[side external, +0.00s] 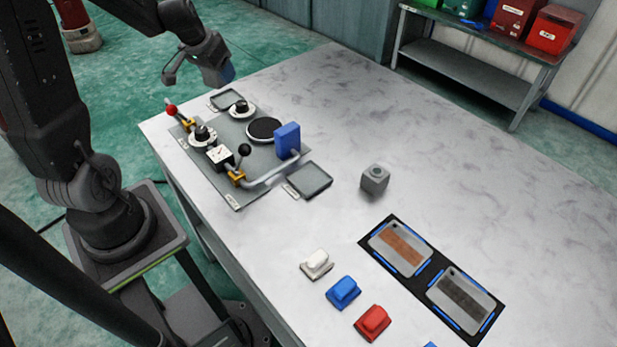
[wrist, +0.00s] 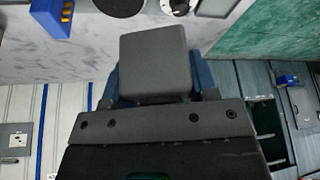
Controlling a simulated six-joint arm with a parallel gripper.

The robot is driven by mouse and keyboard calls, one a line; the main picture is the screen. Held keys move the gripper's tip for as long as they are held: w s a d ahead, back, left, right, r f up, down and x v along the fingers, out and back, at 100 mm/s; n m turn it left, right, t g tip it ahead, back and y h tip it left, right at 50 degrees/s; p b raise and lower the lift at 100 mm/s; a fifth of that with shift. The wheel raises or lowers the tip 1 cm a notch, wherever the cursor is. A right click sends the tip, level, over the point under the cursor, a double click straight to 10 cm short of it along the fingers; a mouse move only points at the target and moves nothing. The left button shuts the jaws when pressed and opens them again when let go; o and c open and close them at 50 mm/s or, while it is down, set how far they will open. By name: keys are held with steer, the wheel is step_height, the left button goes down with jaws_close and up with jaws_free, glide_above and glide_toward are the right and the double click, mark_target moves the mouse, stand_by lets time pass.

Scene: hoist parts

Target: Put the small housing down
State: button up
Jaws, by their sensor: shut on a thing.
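My gripper (side external: 226,74) is at the upper left in the side view, raised above the far left end of the table. In the wrist view my gripper (wrist: 157,86) has blue fingertips on both sides of a plain grey block, the small housing (wrist: 154,58). It is shut on that block. In the side view the held block cannot be told apart from the gripper. A separate small grey cube (side external: 375,180) with a round top feature stands on the table, right of the grey panel.
The grey panel (side external: 228,178) carries dials, a lever, a black disc (side external: 265,129) and a blue block (side external: 287,139). Small trays (side external: 310,180) lie beside it. White, blue and red blocks (side external: 372,322) and a black mat (side external: 418,269) are at the front. The table's far right is clear.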

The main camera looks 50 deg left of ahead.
steer(key=d+m+h, duration=0.2)
steer(key=d+m, duration=0.1)
steer(key=m, duration=0.3)
steer(key=m+g+h, duration=0.3)
steer(key=m+g, duration=0.5)
steer(key=m, duration=1.7)
glide_above(308, 186)
steer(key=a, duration=0.2)
steer(key=f, duration=1.2)
steer(key=shift+w+d+f, duration=0.15)
steer(key=shift+w+f, duration=0.05)
steer(key=shift+w, duration=0.2)
steer(key=shift+w+d+f, duration=0.2)
steer(key=shift+d+f, duration=0.1)
steer(key=shift+d, duration=0.1)
steer(key=shift+f, duration=1.95)
steer(key=shift+f, duration=0.1)
steer(key=o, duration=1.1)
